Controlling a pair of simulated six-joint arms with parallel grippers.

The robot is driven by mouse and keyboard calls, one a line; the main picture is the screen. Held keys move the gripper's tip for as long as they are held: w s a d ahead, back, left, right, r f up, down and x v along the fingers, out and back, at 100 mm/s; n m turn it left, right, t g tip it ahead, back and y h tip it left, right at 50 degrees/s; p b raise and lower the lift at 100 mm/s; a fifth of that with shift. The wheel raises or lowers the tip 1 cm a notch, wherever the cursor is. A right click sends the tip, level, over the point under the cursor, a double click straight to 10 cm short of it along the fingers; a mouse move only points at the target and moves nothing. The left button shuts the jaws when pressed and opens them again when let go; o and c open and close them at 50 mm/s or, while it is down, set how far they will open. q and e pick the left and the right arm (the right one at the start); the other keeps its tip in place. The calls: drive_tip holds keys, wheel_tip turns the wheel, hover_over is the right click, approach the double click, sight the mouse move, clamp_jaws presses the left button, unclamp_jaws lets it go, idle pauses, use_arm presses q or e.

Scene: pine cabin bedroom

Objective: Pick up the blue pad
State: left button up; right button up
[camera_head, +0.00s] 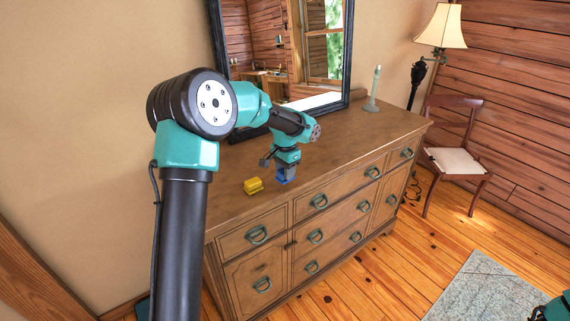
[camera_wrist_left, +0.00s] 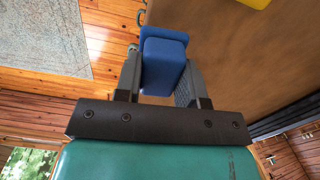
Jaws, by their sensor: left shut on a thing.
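The blue pad (camera_head: 283,179) is at my left gripper (camera_head: 284,170), over the front part of the dresser top. In the left wrist view the blue pad (camera_wrist_left: 163,62) sits between the two dark fingers of my left gripper (camera_wrist_left: 160,72), which are shut on its sides. Its wider end sticks out beyond the fingertips. I cannot tell whether the pad touches the wood or hangs just above it.
A yellow block (camera_head: 253,186) lies on the wooden dresser (camera_head: 345,142), left of the blue pad. A candlestick (camera_head: 373,92) stands at the far right end. A dark-framed mirror (camera_head: 350,45) stands behind.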

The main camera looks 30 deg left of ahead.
use_arm(q)
drive_tip(key=s+d, duration=0.4)
drive_tip(key=s, duration=0.3)
drive_tip(key=shift+d+r, duration=0.15)
drive_tip(key=shift+r, duration=0.25)
drive_tip(key=o, duration=0.4)
drive_tip(key=shift+c, duration=1.5)
drive_tip(key=shift+w, duration=0.1)
